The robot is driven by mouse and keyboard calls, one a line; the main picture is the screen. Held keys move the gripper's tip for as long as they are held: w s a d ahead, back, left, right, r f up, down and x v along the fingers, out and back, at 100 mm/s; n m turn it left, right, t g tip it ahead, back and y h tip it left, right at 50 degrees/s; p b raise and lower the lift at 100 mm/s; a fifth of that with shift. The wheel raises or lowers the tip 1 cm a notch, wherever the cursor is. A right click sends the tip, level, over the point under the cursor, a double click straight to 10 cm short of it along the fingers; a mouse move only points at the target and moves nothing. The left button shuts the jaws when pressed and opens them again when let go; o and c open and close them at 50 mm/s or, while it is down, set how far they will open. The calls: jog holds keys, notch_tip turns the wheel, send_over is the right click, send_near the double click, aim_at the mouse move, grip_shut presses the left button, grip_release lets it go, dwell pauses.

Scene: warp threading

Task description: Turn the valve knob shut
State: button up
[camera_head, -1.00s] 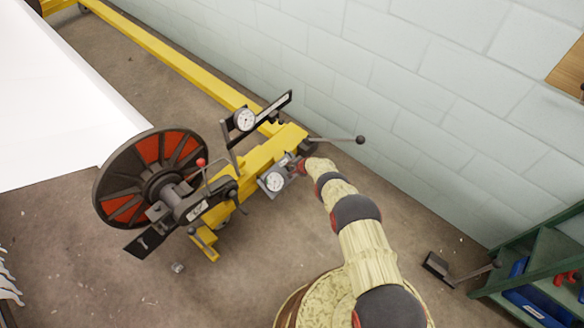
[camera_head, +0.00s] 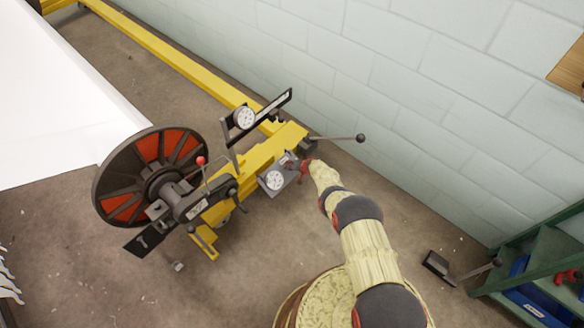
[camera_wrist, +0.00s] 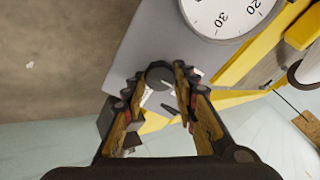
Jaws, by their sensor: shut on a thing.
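The valve knob (camera_wrist: 158,75) is a small dark round knob on a grey box (camera_wrist: 160,30) below a white dial gauge (camera_wrist: 228,12) in the wrist view. My gripper (camera_wrist: 155,82) has its two fingertips on either side of the knob and is shut on it. A pale pointer-like mark shows between the fingers, partly hidden by them. In the head view, the end of my arm meets the grey gauge box (camera_head: 271,182) at the end of the yellow machine frame. The knob is too small and covered to make out there.
A large reel with red panels (camera_head: 148,152) and a red-tipped lever (camera_head: 200,162) stand left of the box. A second gauge (camera_head: 243,117) and a black-knobbed lever (camera_head: 340,138) are close by. The block wall (camera_head: 400,80) runs behind. A green shelf (camera_head: 545,255) stands right.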

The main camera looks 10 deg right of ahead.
jog(key=shift+f, duration=0.1)
dwell(0.3)
jog(key=o, duration=1.2)
jog(key=shift+c, duration=0.2)
jog(key=shift+v, duration=1.3)
jog(key=v, duration=0.9)
jog(key=shift+r, duration=0.2)
jog(key=shift+s, duration=0.1)
